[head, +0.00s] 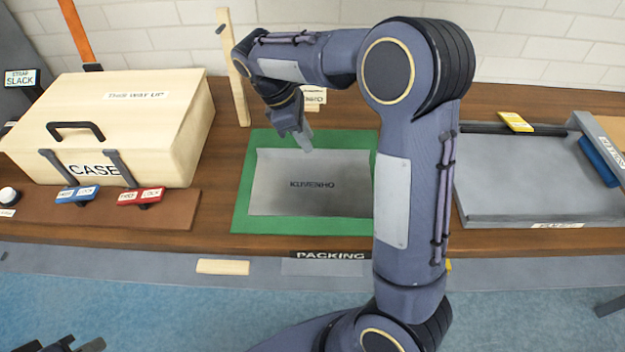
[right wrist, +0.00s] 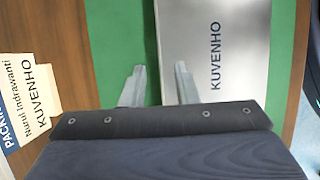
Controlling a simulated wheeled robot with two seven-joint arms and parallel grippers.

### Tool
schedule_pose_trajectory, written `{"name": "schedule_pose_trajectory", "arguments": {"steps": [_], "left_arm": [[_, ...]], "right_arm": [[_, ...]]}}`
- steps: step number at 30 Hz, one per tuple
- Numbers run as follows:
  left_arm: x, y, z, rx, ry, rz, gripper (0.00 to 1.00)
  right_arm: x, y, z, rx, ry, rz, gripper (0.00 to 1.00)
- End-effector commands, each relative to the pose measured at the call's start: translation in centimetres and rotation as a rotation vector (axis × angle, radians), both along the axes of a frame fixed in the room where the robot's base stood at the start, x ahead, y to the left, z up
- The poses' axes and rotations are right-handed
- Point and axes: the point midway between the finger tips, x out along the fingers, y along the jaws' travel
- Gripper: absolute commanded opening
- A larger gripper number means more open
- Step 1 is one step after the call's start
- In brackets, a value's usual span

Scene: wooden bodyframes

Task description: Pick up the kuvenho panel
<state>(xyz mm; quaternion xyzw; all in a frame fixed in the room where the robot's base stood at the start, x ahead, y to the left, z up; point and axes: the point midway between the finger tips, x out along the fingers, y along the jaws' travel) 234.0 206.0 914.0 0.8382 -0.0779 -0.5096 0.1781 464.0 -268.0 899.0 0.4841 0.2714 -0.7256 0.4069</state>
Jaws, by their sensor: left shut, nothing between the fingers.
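The kuvenho panel (head: 280,195) is a flat grey sheet marked KUVENHO, lying on a green mat (head: 242,215) on the wooden table. My right gripper (head: 300,140) is above the panel's far edge. In the right wrist view its two fingers (right wrist: 160,88) are apart, with the panel's edge (right wrist: 235,30) lying between them in the picture; one finger is over the green mat, the other over the panel. I cannot tell the height of the fingertips or whether they touch. My left gripper (head: 75,346) is shut and empty at the bottom left, partly cut off.
A wooden case (head: 150,125) with a black handle and blue and red latches stands at left. A wooden post (head: 234,75) rises behind the mat. A grey tray (head: 530,185) is at right. A name card (right wrist: 28,100) stands near the mat.

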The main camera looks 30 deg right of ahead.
Motion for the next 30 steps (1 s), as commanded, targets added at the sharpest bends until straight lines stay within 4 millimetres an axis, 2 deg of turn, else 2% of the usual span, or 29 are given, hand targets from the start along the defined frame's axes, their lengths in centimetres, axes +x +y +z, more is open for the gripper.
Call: {"name": "schedule_pose_trajectory", "arguments": {"steps": [3,6,14,21,30], "left_arm": [[0.0,0.0,-0.4,0.0,0.0,0.0,0.0],[0.0,0.0,-0.5,0.0,0.0,0.0,0.0],[0.0,0.0,-0.5,0.0,0.0,0.0,0.0],[0.0,0.0,-0.5,0.0,0.0,0.0,0.0],[0.0,0.0,-0.5,0.0,0.0,0.0,0.0]], "right_arm": [[-0.4,-0.7,-1.8,0.0,0.003,-0.002,0.28],[-0.6,-1.0,-2.7,0.001,0.001,-0.002,0.28],[-0.7,-1.1,-2.9,0.002,-0.001,-0.001,0.28],[-0.7,-1.1,-2.9,0.002,-0.001,-0.001,0.0],[-0.7,-1.1,-2.8,0.002,-0.001,-0.001,0.0]]}}
